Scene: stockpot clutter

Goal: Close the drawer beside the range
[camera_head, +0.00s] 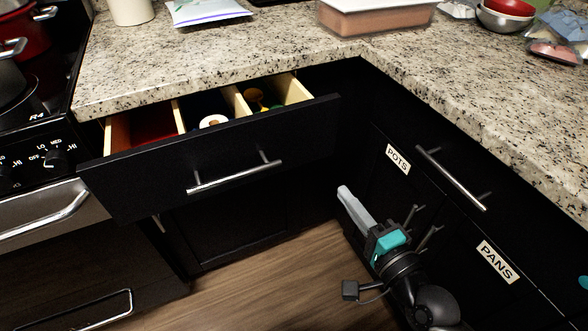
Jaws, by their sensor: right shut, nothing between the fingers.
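The black drawer (130,172) beside the range (30,200) stands open under the granite counter. Its bar handle (235,173) is on the front. Wooden dividers split its inside, with something red, a white roll-like item (213,121) and yellow and green items in the compartments. My right gripper (344,191) is shut and empty. It is low and to the right of the drawer front, apart from it, and points up and to the left. My left gripper is not in view.
The granite counter (290,48) bends round a corner on the right. Cabinets below it carry a POTS label (398,159) and a PANS label (497,262), and a bar handle (450,178) sticks out near my right arm. Wooden floor (260,285) is free in front of the drawer.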

